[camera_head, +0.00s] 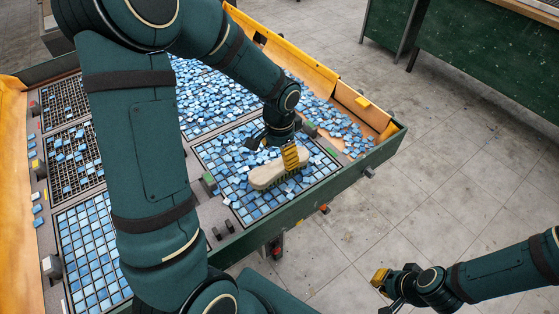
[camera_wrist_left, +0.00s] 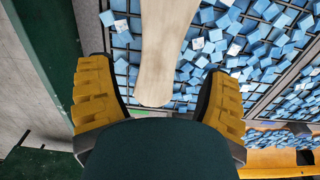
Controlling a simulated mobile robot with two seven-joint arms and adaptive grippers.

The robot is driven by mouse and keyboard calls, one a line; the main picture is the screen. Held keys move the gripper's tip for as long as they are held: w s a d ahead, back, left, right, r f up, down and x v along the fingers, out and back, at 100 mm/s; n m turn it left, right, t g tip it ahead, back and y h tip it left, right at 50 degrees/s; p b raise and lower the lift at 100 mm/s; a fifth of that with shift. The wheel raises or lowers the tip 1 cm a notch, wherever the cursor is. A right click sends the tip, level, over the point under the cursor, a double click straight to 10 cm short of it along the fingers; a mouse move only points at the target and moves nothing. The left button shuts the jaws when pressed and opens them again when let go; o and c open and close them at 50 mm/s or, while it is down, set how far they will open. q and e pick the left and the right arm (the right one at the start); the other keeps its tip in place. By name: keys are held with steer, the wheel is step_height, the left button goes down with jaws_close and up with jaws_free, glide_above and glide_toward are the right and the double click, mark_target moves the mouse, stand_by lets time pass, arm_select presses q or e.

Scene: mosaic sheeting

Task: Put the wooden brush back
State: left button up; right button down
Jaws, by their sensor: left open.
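The wooden brush (camera_head: 266,176) is pale, with dark bristles along its lower edge. It lies over the blue tiles in the near right grid of the bench. My left gripper (camera_head: 291,158) is at the brush's right part, open. In the left wrist view, the brush's pale wood (camera_wrist_left: 164,45) runs between the two yellow fingers of the left gripper (camera_wrist_left: 162,95), with gaps on both sides. The palm hides the near part of that view. My right gripper (camera_head: 384,287) hangs over the floor at the lower right, away from the bench; its opening is unclear.
The bench has a green front wall (camera_head: 345,181) and an orange back edge (camera_head: 320,72). Loose blue tiles (camera_head: 215,95) heap behind the brush. Other tile grids (camera_head: 92,247) lie to the left, partly behind my left arm. The floor (camera_head: 450,150) at the right is clear.

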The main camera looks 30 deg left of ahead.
mark_target(280, 164)
arm_select(q)
steer(key=shift+r+p, duration=0.45)
steer(key=shift+r, duration=2.25)
arm_select(e)
steer(key=shift+w+r, duration=0.2)
steer(key=shift+r, duration=0.35)
steer(key=shift+r, duration=0.1)
